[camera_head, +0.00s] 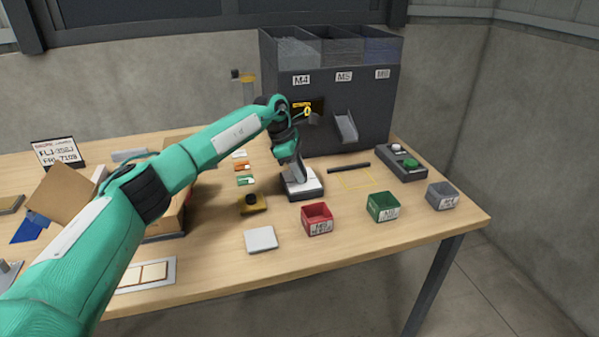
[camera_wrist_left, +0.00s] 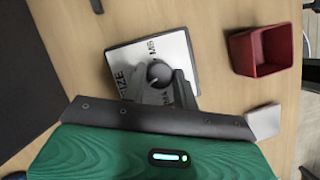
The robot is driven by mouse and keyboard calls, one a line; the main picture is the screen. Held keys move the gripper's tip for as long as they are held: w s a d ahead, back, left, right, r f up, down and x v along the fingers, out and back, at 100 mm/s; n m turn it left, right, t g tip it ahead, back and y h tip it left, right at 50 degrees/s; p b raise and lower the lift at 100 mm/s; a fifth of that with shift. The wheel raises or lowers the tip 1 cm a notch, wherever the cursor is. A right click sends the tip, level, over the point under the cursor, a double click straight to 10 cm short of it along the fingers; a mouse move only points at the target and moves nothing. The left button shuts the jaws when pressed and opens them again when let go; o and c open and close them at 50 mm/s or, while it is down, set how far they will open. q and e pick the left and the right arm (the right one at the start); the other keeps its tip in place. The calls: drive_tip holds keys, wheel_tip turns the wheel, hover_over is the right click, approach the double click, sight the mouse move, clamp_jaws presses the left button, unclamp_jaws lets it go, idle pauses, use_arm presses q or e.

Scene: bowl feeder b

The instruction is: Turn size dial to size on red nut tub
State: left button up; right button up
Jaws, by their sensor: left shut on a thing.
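The size dial is a dark round knob (camera_wrist_left: 159,71) on a light plate (camera_wrist_left: 124,57) marked SIZE, with size marks around the knob, partly covered. In the head view its box (camera_head: 312,191) sits on the table below my left gripper (camera_head: 295,178). In the wrist view my left gripper (camera_wrist_left: 158,80) is shut on the knob, a dark finger on either side. A pale pointer line shows on the knob; the mark it points at is unclear. The red nut tub (camera_head: 317,219) stands right of the dial, and also shows in the wrist view (camera_wrist_left: 262,52). Its label is too blurred to read surely.
A dark feeder (camera_head: 330,95) marked M4, M5 and a third size stands behind, with a chute (camera_head: 346,128). Green (camera_head: 382,207) and grey (camera_head: 442,196) tubs stand to the right. A button box (camera_head: 402,161) is at back right. A white square (camera_head: 261,239) lies in front.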

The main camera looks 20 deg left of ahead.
use_arm(q)
drive_tip(key=m+g, duration=0.1)
drive_tip(key=m, duration=0.2)
drive_tip(key=shift+w+b, duration=0.15)
drive_tip(key=shift+b, duration=0.15)
drive_tip(key=shift+m+g, duration=0.3)
use_arm(e)
drive_tip(key=shift+v, duration=0.95)
drive_tip(key=shift+r, duration=0.1)
drive_tip(key=shift+w+r, duration=0.15)
drive_tip(key=shift+r, duration=0.05)
use_arm(q)
drive_tip(key=o, duration=1)
drive_tip(key=shift+c, duration=0.2)
use_arm(e)
drive_tip(key=shift+f, duration=0.15)
use_arm(q)
drive_tip(key=shift+r, duration=0.1)
